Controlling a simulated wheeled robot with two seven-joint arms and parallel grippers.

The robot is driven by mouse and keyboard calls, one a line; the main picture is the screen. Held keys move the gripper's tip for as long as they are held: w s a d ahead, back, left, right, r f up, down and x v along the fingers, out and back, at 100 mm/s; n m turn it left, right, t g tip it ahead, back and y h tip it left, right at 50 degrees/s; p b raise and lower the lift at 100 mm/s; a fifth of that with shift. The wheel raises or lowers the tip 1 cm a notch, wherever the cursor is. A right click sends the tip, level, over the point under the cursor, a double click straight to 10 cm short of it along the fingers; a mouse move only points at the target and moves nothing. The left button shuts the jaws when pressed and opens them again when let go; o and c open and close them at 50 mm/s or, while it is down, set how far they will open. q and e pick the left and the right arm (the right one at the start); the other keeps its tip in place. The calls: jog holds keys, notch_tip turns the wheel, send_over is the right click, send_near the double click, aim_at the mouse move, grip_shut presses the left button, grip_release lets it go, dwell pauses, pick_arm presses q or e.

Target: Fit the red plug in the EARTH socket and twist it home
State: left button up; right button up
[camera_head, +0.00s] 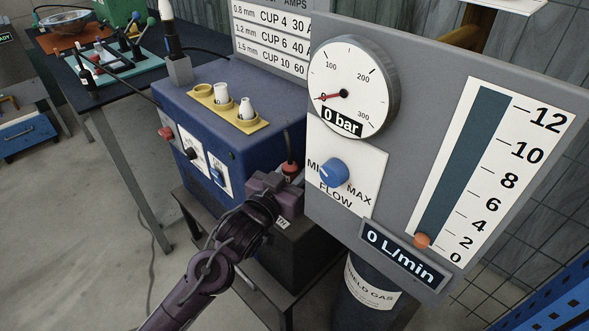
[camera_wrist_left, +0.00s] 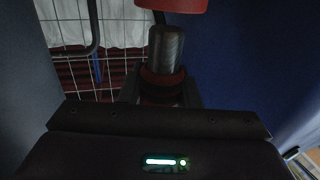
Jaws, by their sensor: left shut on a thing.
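The red plug (camera_head: 290,169) is upright beside the right side of the blue machine (camera_head: 265,135), with a black cable rising from it. My left gripper (camera_head: 283,184) is shut on it, and the fingers hide its lower part. In the left wrist view a dark ribbed cylinder with a dull red band (camera_wrist_left: 162,78) stands between the fingers. A bright red piece (camera_wrist_left: 184,4) shows at the top edge there. I cannot read any EARTH label. A small dark round spot (camera_head: 231,155) shows on the machine's front. My right gripper is not in view.
The machine's front has a red knob (camera_head: 166,133), a dial (camera_head: 190,154) and a blue knob (camera_head: 217,175). A yellow rack with white cups (camera_head: 223,112) sits on top. A grey gauge panel (camera_head: 410,110) stands close on the right, with a gas cylinder (camera_head: 367,285) below.

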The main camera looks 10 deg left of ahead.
pick_arm(q)
jog(key=shift+p, duration=1.05)
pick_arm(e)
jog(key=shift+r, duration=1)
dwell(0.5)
